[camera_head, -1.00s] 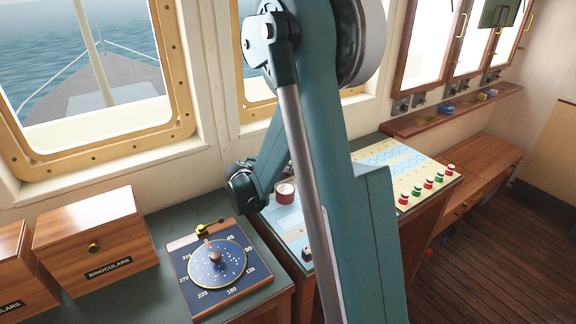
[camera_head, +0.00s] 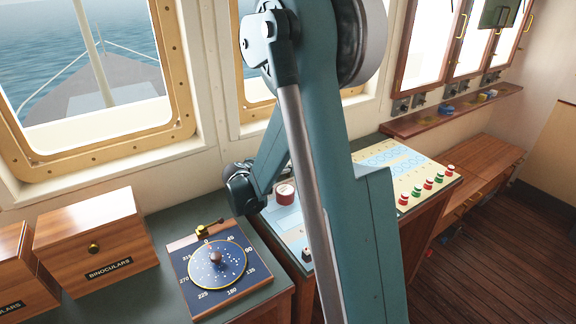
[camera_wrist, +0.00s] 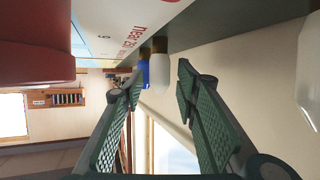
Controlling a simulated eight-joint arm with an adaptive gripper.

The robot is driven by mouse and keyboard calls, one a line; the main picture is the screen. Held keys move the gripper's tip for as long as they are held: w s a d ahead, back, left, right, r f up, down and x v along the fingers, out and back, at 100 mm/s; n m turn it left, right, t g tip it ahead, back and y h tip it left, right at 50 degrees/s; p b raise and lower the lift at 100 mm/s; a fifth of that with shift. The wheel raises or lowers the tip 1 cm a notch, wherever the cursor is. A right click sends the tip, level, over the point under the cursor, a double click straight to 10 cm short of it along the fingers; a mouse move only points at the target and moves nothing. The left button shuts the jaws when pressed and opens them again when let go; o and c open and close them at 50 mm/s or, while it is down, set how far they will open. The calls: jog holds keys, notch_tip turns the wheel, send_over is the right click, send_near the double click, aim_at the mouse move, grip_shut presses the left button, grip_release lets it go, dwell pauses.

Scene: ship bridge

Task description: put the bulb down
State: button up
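In the wrist view, which is tilted nearly upside down, my gripper (camera_wrist: 160,82) has its two dark green ribbed fingers apart. A white bulb-like piece (camera_wrist: 161,70) with a brass-coloured end shows in line with the gap between the fingertips, with clear space at its right. A blue piece (camera_wrist: 145,74) with a similar brass end is beside it, near the left fingertip. Both brass ends are toward the console surface. I cannot tell which is the task's bulb. In the head view my arm hides the gripper's fingers and these pieces.
A pale rounded thing (camera_wrist: 305,98) is at the right. The compass board (camera_head: 217,265) and binocular boxes (camera_head: 97,240) lie left.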

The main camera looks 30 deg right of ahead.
jog(key=p+v, duration=0.2)
jog(key=v, duration=0.9)
jog(key=shift+r, duration=0.1)
dwell(0.5)
jog(key=s+a+r+n+y, duration=0.2)
jog(key=s+a+n+y, duration=0.2)
jog(key=s+a, duration=0.3)
jog(key=s+a+r+n+t+y, duration=0.1)
jog(key=s+a+n+y, duration=0.3)
jog(key=s, duration=1)
jog(key=s+a+r+n+y, duration=0.4)
jog(key=s+a+n, duration=0.1)
jog(key=s+a, duration=0.5)
jog(key=shift+s+a+n+t+y, duration=0.3)
jog(key=shift+s+a+t, duration=0.1)
jog(key=shift+s, duration=0.3)
jog(key=shift+o, duration=0.5)
jog(key=shift+d, duration=0.1)
